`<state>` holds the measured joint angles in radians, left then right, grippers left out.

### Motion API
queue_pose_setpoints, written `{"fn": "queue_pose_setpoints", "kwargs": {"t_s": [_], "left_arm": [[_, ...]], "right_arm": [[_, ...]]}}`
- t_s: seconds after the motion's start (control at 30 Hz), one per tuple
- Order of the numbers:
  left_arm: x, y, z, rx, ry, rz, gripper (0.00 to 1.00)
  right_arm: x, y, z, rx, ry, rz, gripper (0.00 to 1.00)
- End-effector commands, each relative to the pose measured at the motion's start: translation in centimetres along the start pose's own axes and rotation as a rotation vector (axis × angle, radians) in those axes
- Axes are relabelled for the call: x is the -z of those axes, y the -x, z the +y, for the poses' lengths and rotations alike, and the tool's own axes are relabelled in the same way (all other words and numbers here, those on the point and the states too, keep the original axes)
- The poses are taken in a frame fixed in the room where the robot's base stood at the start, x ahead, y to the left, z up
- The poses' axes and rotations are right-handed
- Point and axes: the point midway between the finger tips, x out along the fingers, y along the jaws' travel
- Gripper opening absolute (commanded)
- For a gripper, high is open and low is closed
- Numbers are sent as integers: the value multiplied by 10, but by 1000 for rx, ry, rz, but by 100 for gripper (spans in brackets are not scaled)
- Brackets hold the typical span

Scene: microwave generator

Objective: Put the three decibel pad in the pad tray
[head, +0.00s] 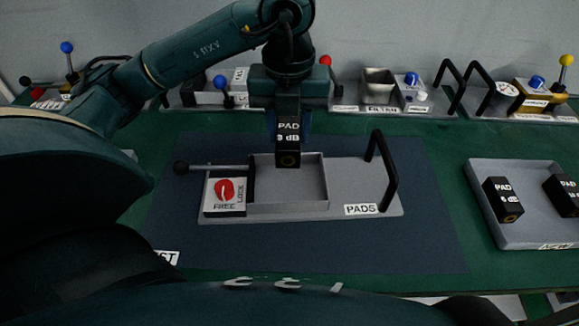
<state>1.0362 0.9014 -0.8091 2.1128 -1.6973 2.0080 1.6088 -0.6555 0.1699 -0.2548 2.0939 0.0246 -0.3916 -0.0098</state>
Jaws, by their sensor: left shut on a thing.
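My left gripper (289,125) is shut on a black pad block marked "PAD 3 dB" (288,150). It holds the pad upright over the back part of the pad tray (315,183), a grey open box on a plate labelled "PADS" (361,210). The pad's lower end overlaps the tray's back wall in the picture, and I cannot tell whether it touches. The visible tray floor looks empty. My right gripper does not show.
The plate carries a black handle (389,175) at right and a black-knobbed lever with a "FREE/LOCK" block (224,195) at left. A grey tray (490,228) at right holds two pads marked 6 dB (503,200). Other fixtures line the back.

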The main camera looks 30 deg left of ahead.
Motion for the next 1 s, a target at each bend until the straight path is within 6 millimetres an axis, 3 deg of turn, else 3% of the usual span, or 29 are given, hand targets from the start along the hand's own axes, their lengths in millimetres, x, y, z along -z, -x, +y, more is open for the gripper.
{"fn": "queue_pose_setpoints", "kwargs": {"t_s": [0.3, 0.53, 0.7, 1.0], "left_arm": [[1, -51, 1, -4, 0, 3, 11], [0, -70, 0, -1, 0, 2, 11], [1, -94, 1, -3, -1, 3, 11], [0, -100, 0, -1, -1, 0, 11]], "right_arm": [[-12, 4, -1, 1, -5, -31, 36], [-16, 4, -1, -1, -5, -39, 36], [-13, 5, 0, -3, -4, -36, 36], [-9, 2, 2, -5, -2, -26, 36]]}}
